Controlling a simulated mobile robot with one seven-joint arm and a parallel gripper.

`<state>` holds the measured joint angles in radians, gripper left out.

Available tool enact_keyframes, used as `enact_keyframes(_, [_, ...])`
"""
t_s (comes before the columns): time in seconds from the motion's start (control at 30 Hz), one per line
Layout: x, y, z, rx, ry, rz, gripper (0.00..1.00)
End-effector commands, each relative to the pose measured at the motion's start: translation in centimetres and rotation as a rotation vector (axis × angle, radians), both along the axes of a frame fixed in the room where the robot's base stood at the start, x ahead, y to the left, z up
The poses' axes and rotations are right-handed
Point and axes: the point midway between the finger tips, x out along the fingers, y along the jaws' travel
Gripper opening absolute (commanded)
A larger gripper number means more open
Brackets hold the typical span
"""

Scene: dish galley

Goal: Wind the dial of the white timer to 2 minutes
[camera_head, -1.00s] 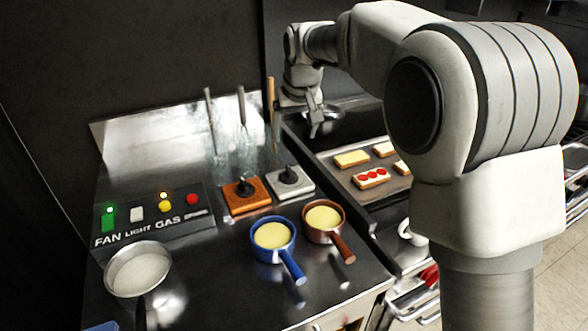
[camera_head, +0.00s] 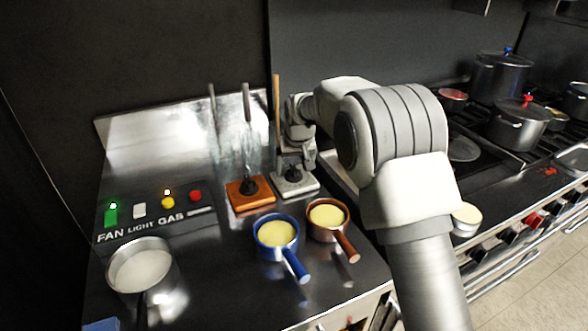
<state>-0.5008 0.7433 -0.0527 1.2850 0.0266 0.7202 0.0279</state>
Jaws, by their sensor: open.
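The white timer (camera_head: 296,187) is a pale square base with a dark dial (camera_head: 293,174) on top. It sits on the metal counter, right of an orange timer (camera_head: 249,197) with a similar dark dial. My gripper (camera_head: 294,163) is open, just above the white timer's dial. I cannot tell whether its fingers touch the dial or stand around it. The dial's markings are too small to read.
A blue pot (camera_head: 276,236) and a brown pot (camera_head: 327,217) stand in front of the timers. Utensils (camera_head: 246,103) stand upright behind. A switch panel (camera_head: 150,221) and a metal pan (camera_head: 141,268) are at left. A stove with pots (camera_head: 517,122) is at right.

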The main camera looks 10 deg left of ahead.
Motion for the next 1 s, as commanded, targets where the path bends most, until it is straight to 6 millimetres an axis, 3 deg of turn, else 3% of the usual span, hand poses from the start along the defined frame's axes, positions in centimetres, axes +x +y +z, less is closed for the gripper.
enact_keyframes(0.37, [0.20,0.09,-0.57,0.000,0.000,0.000,0.89])
enact_keyframes(0.83, [0.19,0.07,-0.54,0.000,0.001,-0.001,0.04])
enact_keyframes(1.0, [0.20,0.05,-0.53,0.000,0.001,-0.001,0.04])
